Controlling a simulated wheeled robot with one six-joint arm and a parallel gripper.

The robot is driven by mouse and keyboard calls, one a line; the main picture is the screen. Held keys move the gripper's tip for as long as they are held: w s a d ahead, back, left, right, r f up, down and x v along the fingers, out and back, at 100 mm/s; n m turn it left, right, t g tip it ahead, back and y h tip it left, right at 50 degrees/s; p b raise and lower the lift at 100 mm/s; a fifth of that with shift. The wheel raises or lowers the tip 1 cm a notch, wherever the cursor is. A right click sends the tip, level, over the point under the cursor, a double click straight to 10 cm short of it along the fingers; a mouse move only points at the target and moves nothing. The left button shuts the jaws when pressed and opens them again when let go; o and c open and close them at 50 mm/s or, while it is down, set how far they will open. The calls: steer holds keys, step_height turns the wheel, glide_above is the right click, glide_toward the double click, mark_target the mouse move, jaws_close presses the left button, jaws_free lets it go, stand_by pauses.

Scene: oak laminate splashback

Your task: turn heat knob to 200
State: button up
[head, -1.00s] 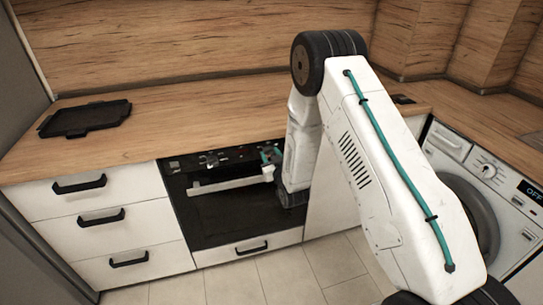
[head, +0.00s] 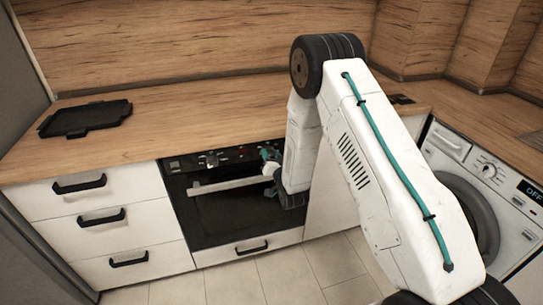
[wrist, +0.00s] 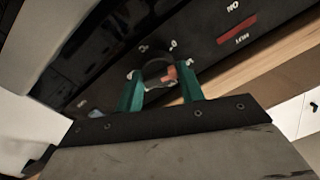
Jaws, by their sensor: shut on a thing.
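The oven (head: 228,216) has a black control panel along its top edge, under the worktop. My gripper (head: 268,153) is at the right end of that panel in the head view. In the wrist view its two teal fingers (wrist: 160,85) are shut on a dark round knob (wrist: 153,69) with an orange-red pointer mark. The fingers hide part of the knob and some of the markings around it. Small pale marks ring the knob, too small to read. I cannot read which value the pointer is at.
A light oven handle bar (head: 230,186) juts out just below the panel. Another knob (head: 212,159) is farther left. A black tray (head: 86,118) lies on the worktop (head: 190,110). A washing machine (head: 487,190) reading OFF stands at the right.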

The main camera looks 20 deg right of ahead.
steer(key=m, duration=0.7)
steer(key=shift+d+f+m+h, duration=0.1)
steer(key=shift+f+m+h, duration=0.05)
steer(key=shift+m+h, duration=0.2)
steer(key=m, duration=0.7)
steer(key=shift+f+h, duration=0.1)
steer(key=shift+h, duration=0.25)
steer(key=m, duration=0.6)
steer(key=shift+s+f+m, duration=0.1)
steer(key=shift+m, duration=0.15)
steer(key=m, duration=0.6)
steer(key=shift+a+h, duration=0.2)
steer(key=shift+h, duration=0.1)
steer(key=shift+m, duration=0.3)
steer(key=o, duration=1)
steer(key=shift+c, duration=0.2)
